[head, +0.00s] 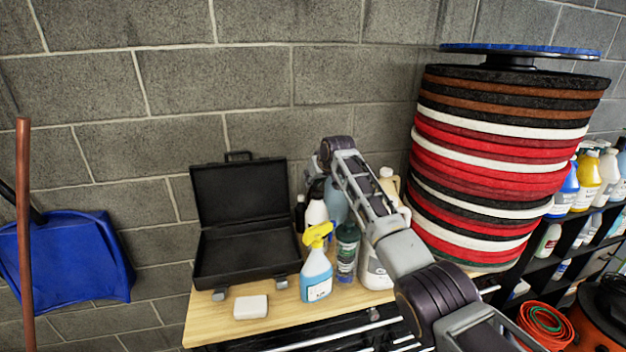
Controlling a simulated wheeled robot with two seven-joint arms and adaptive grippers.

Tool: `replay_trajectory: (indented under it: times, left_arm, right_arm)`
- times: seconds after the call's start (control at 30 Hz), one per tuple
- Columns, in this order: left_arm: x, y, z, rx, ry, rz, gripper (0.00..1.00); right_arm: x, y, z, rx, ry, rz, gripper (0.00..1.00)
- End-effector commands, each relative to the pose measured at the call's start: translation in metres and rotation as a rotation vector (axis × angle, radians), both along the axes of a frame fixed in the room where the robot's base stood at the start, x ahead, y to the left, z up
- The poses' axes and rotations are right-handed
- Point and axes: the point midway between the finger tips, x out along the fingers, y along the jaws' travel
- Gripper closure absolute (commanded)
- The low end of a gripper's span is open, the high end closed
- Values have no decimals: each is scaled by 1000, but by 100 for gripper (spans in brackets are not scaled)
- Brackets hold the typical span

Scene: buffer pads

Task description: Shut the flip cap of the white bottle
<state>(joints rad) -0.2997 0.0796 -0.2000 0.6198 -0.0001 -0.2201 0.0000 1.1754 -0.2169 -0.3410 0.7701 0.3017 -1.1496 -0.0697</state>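A white bottle (316,212) stands among other bottles on the wooden bench top (207,318), behind the yellow-topped spray bottle. Its top is dark and partly hidden by my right arm, so I cannot tell how its cap stands. My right arm reaches in from the lower right, over the bottles. Its far end, with the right gripper (318,168), is just above the white bottle. The fingers are too small and covered to tell whether they are open or shut. My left gripper is not in view.
An open black case (240,255) and a white block (251,307) are on the bench. A blue spray bottle (316,277), a dark green bottle (347,250) and a large pale jug (375,270) crowd the target. Stacked pads (490,150) rise to the right.

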Motion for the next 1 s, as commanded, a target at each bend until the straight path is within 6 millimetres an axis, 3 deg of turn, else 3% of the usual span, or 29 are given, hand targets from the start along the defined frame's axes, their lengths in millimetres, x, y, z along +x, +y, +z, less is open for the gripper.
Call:
replay_trajectory:
  times: [0.47,1.0]
  left_arm:
    - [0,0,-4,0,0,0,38]
    - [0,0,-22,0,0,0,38]
  right_arm:
    - [-1,0,-1,14,-24,1,100]
    - [-7,-4,-1,80,-150,0,100]
